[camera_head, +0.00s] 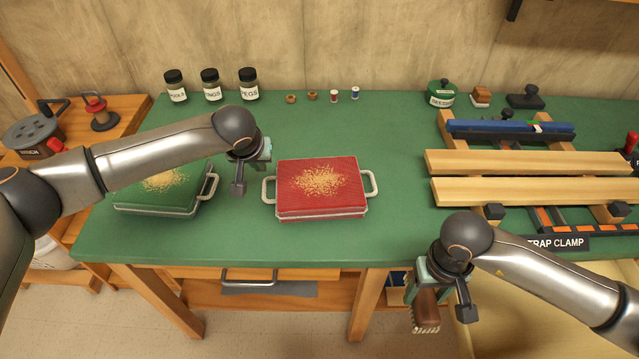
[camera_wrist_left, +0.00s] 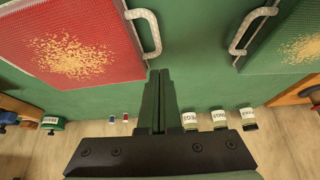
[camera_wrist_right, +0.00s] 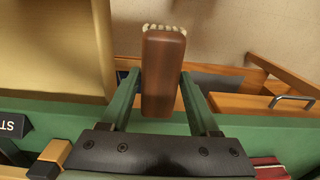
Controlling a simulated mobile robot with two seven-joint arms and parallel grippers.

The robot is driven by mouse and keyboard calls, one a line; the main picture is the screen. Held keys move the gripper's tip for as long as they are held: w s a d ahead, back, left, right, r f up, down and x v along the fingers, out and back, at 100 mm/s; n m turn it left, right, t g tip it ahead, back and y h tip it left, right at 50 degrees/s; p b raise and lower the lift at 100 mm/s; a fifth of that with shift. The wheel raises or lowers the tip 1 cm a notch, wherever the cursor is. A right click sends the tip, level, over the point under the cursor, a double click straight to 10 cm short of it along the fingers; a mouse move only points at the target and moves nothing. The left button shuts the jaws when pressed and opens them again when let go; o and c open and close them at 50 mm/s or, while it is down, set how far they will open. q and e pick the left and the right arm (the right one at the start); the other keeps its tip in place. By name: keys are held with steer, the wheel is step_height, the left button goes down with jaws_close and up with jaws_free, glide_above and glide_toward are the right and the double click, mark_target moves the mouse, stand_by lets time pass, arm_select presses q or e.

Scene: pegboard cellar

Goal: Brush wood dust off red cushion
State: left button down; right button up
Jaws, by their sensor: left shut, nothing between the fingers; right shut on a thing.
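The red cushion (camera_head: 290,205) sits in a metal-handled tray on the green bench, with a pile of wood dust (camera_head: 318,182) on its middle. It also shows at the upper left of the left wrist view (camera_wrist_left: 115,65). My left gripper (camera_head: 239,190) is shut and empty, above the gap between the red cushion and a green cushion. My right gripper (camera_head: 438,290) is shut on a brush (camera_head: 426,308) with a brown wooden body and pale bristles, held in front of the bench's front edge. The brush body shows between the fingers in the right wrist view (camera_wrist_right: 163,75).
The green cushion (camera_head: 150,199), also dusty, lies left, partly behind my left arm. Labelled jars (camera_head: 210,85) and small spools (camera_head: 334,96) stand at the back. A strap clamp with wooden boards (camera_head: 530,190) fills the right. Bench around the red cushion is clear.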

arm_select(q)
steer(key=shift+r+p, duration=0.3)
steer(key=shift+r, duration=0.65)
arm_select(e)
steer(key=shift+r, duration=0.45)
